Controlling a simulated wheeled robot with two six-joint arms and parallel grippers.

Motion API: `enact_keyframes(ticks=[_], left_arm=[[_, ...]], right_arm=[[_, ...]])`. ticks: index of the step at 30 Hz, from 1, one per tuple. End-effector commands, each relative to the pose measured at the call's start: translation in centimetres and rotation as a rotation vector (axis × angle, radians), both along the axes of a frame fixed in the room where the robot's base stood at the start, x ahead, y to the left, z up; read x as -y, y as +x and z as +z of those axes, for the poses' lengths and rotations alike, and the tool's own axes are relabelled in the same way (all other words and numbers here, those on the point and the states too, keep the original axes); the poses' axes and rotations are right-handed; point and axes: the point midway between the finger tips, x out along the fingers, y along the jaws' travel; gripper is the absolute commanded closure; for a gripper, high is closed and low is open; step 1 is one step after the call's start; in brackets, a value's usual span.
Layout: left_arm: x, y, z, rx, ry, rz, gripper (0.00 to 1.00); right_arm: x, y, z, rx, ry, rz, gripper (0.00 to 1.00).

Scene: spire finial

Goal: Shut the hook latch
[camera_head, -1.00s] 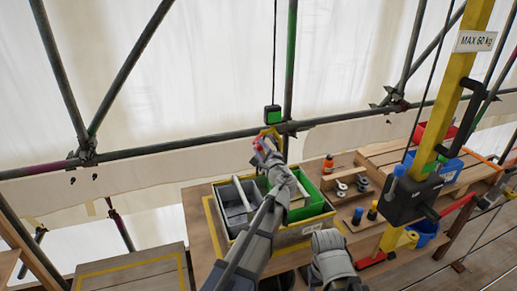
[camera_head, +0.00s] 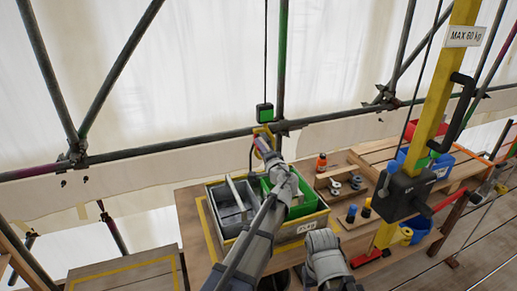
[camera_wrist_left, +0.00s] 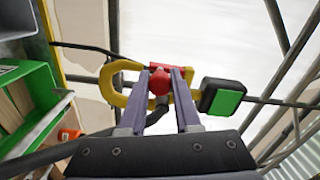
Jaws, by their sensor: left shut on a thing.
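The yellow hook (camera_wrist_left: 116,84) hangs in the left wrist view beside its black block with a green face (camera_wrist_left: 222,98). A red latch piece (camera_wrist_left: 166,68) lies along the hook's upper side, with a round red knob (camera_wrist_left: 159,83) below it. My left gripper (camera_wrist_left: 161,80) is shut on the red knob, one finger on each side. Whether the latch meets the hook's tip cannot be told. In the head view, the hook (camera_head: 262,130) hangs under the green-faced block (camera_head: 264,113), with my left gripper (camera_head: 263,147) just below.
A yellow-edged tray with grey bins (camera_head: 232,207) and a green bin (camera_head: 309,201) stands below the hook. Scaffold tubes (camera_head: 180,146) run behind. A yellow hoist post (camera_head: 432,110) stands right. The space left of the hook is open.

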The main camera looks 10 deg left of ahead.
Motion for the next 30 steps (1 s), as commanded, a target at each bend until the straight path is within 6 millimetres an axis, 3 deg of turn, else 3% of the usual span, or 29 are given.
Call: enact_keyframes(ticks=[19,20,27,30], left_arm=[[0.18,0.06,-0.06,0.027,-0.041,0.0,1.0],[0.18,0.06,-0.06,0.027,-0.041,0.0,0.68],[0.17,0.08,-0.04,0.026,-0.039,0.0,0.41],[0.17,0.08,-0.04,0.026,-0.039,0.0,0.39]], right_arm=[[0.0,0.0,-0.04,0.0,0.0,0.0,0.38],[0.0,0.0,-0.04,0.0,0.0,0.0,0.38],[0.0,0.0,-0.04,0.0,0.0,0.0,0.38],[0.0,0.0,-0.03,0.0,0.0,0.0,0.38]])
